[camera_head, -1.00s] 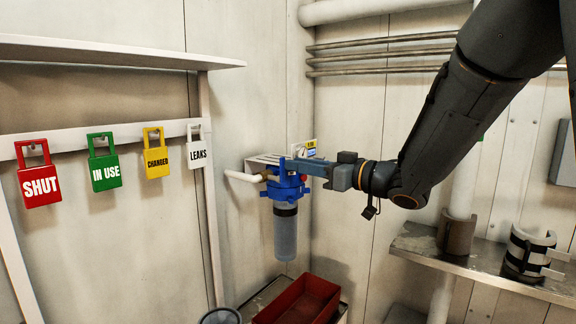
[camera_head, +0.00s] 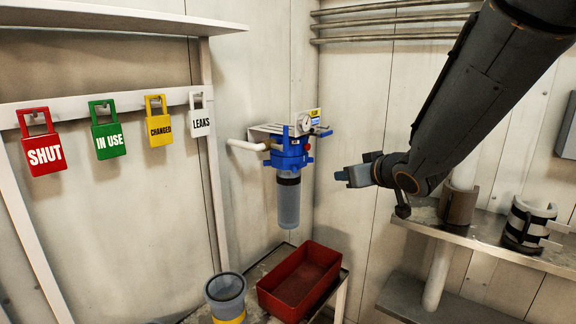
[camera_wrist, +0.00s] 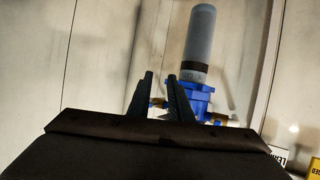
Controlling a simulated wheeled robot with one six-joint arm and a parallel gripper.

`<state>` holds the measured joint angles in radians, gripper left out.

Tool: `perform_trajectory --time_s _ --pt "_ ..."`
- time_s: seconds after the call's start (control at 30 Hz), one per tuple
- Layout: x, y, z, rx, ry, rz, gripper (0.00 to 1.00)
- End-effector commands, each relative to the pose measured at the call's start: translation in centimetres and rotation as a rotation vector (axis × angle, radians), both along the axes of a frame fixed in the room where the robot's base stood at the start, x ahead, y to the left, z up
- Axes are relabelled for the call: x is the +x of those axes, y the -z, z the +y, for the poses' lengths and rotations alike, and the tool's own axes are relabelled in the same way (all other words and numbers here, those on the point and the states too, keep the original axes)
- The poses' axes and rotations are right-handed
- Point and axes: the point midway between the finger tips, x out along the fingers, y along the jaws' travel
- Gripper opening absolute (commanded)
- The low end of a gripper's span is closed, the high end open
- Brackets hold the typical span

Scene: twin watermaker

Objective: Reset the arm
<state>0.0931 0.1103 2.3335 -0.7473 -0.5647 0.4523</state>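My gripper (camera_head: 341,176) hangs in free air to the right of the blue filter housing (camera_head: 290,155), apart from it. In the wrist view my gripper's two fingers (camera_wrist: 160,98) stand apart with a gap between them and nothing held. The blue housing (camera_wrist: 190,100) shows upside down behind the fingers, with its grey bowl (camera_wrist: 200,35) rising above it. In the head view the grey bowl (camera_head: 288,204) hangs upright below the blue head, on the wall bracket with a gauge (camera_head: 304,122).
A red tray (camera_head: 298,283) and a grey cup with a yellow base (camera_head: 226,296) stand on the bench below the filter. Red, green, yellow and white tags (camera_head: 43,152) hang on a rail at left. A metal shelf (camera_head: 480,243) with clamps is at right.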

Motion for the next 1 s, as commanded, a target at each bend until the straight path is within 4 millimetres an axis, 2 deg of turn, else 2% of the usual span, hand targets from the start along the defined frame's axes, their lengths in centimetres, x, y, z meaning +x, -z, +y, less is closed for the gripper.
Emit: perform_trajectory --time_s 0.1,0.17,0.27,0.3,0.4,0.5,0.6,0.73,1.0 --pt "-3.5 5.0 -3.1 -0.079 0.152 0.200 0.19" --pt "-6.1 7.5 -4.4 -0.112 0.213 0.315 0.19" --pt "-11.5 11.4 -5.7 -0.152 0.289 0.525 0.19" --pt "-13.8 12.7 -5.9 -0.162 0.310 0.610 0.19" --pt "-19.7 15.1 -5.6 -0.173 0.337 0.811 0.19" --pt "-24.5 16.4 -4.8 -0.168 0.339 0.974 0.19" --pt "-27.9 17.0 -4.0 -0.159 0.330 1.084 0.19" --pt "-30.0 17.2 -3.3 -0.151 0.320 1.154 0.19" --pt "-30.2 17.2 -3.2 -0.149 0.319 1.163 0.19"
